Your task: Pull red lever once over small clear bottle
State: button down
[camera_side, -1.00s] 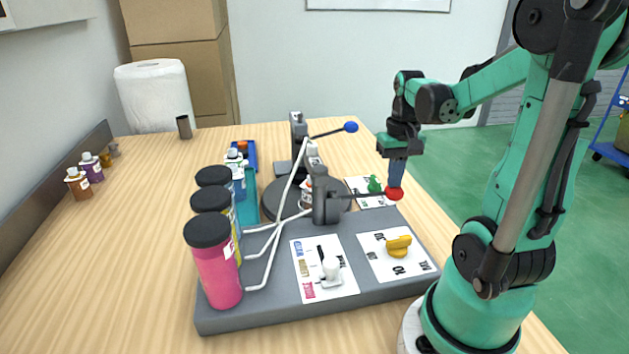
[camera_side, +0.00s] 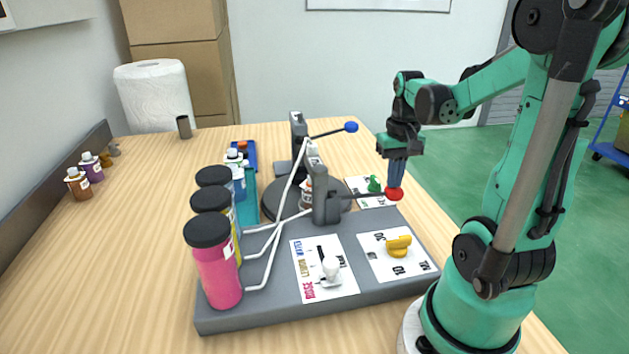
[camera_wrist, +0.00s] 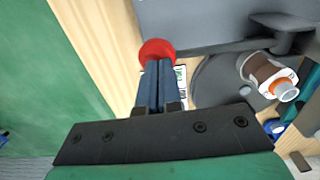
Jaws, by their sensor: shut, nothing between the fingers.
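The red lever (camera_side: 370,195) is a dark rod with a red ball end, reaching right from the grey dispenser post. My gripper (camera_side: 395,184) points down with its blue fingers shut and empty. The fingertips are right at the top of the red ball, seemingly touching it. In the wrist view the shut fingers (camera_wrist: 157,66) end at the red ball (camera_wrist: 156,50). The small clear bottle (camera_side: 306,195) stands on the dark round plate, partly hidden by the post. In the wrist view the bottle (camera_wrist: 268,74) shows brown contents, an orange collar and a white top.
A second lever with a blue ball (camera_side: 351,127) stands behind. Pink, yellow and blue tanks (camera_side: 220,276) with white tubes line the left. A white knob (camera_side: 331,268), a yellow knob (camera_side: 398,246) and a green knob (camera_side: 374,184) sit on the panels. The table's left side is mostly clear.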

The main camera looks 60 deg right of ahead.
notch_tip(320, 180, up, 8)
dwell(0.7)
dwell(0.8)
jog(key=w+a+n+t+h, duration=0.2)
jog(key=w+a+t, duration=0.15)
jog(key=w, duration=0.55)
jog(key=w+a+n+t+h, duration=0.1)
jog(key=w+a+n+t, duration=0.2)
jog(key=w, duration=0.5)
jog(key=s+a+f+n+y, duration=0.1)
jog(key=s+a+f+n, duration=0.1)
jog(key=s+a, duration=0.2)
jog(key=s+a+f+n+y, duration=0.2)
jog(key=s+a, duration=0.2)
jog(key=a, duration=0.6)
jog(key=shift+s+a, duration=0.15)
jog(key=shift+s, duration=0.25)
jog(key=shift+t, duration=0.35)
